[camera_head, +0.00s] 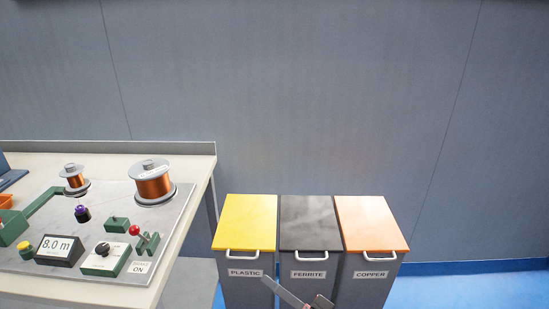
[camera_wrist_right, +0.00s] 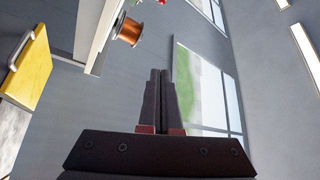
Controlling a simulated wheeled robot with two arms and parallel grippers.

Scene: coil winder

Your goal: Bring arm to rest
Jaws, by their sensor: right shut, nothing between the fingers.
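My right gripper (camera_head: 306,304) shows at the bottom edge of the head view, in front of the ferrite bin. Only a small part of it is in that frame. In the right wrist view my right gripper (camera_wrist_right: 160,75) has its two dark fingers together, with nothing between them. It touches no object that I can see. My left gripper is not in either view.
The coil winder panel (camera_head: 180,213) with copper spools is on the table (camera_head: 108,160) at left. Three lidded bins stand right of it: plastic (camera_head: 247,220), ferrite (camera_head: 309,220) and copper (camera_head: 371,222). Blue floor (camera_head: 470,290) at right is clear.

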